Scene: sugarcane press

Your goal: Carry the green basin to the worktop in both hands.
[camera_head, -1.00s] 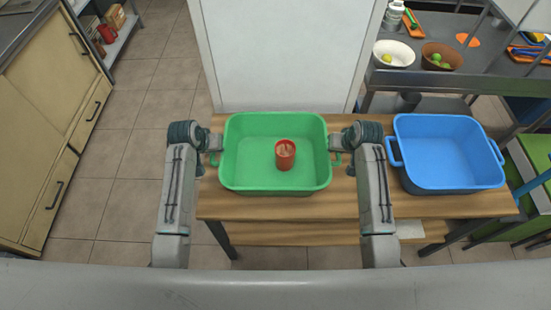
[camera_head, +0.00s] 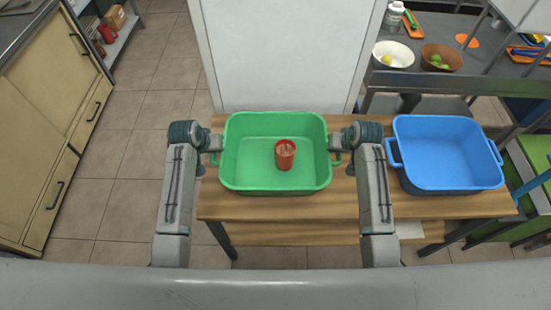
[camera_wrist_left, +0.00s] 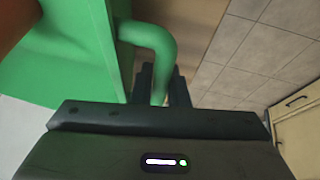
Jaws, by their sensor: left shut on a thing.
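The green basin (camera_head: 275,185) stands on the wooden table (camera_head: 290,210), with a red cup (camera_head: 285,154) inside it. My left gripper (camera_head: 214,143) is at the basin's left handle. In the left wrist view, the left gripper (camera_wrist_left: 160,85) is shut on the green handle (camera_wrist_left: 153,40), with dark fingers on both sides of it. My right gripper (camera_head: 337,143) is at the right handle (camera_head: 336,159); its fingers are too small and hidden to tell whether they are closed.
A blue basin (camera_head: 448,186) stands to the right on the same table. A white panel (camera_head: 275,60) rises behind the table. A grey counter (camera_head: 395,72) at the upper right holds a white bowl (camera_head: 393,54) and a brown bowl (camera_head: 441,57). Tiled floor (camera_head: 110,165) is clear at left.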

